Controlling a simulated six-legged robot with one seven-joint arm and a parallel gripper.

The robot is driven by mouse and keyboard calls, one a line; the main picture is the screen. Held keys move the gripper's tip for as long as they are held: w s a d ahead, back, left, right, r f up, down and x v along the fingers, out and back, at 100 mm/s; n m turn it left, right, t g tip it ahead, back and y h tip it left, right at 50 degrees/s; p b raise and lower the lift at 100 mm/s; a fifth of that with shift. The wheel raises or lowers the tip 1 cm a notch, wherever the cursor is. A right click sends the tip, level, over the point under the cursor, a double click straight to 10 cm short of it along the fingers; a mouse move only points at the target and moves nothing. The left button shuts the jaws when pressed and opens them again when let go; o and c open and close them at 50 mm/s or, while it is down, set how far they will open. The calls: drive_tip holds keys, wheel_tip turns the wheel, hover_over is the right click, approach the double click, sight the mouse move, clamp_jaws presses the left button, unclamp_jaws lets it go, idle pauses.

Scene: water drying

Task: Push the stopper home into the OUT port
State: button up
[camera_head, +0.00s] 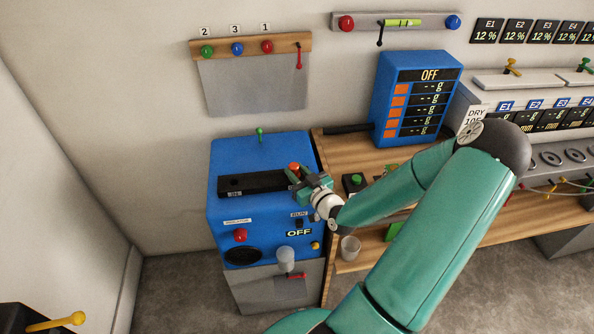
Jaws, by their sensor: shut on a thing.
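My gripper (299,179) is over the right end of the black strip (255,183) on top of the blue machine (225,160). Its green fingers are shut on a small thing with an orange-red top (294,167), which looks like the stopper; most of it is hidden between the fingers. The OUT port cannot be made out, and my gripper covers that end of the strip. Whether the stopper touches or sits in a port cannot be told. A small label at the strip's left end is too small to read surely.
A blue display box (383,90) stands on the wooden bench (343,147) to the right.

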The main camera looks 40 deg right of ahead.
drive_tip(key=o, duration=1)
drive_tip(key=shift+o, duration=0.2)
drive_tip(key=shift+s, duration=0.1)
drive_tip(key=s+a, duration=0.2)
drive_tip(key=s, duration=1.1)
drive_tip(key=shift+s, duration=0.2)
drive_tip(key=shift+s+f, duration=0.1)
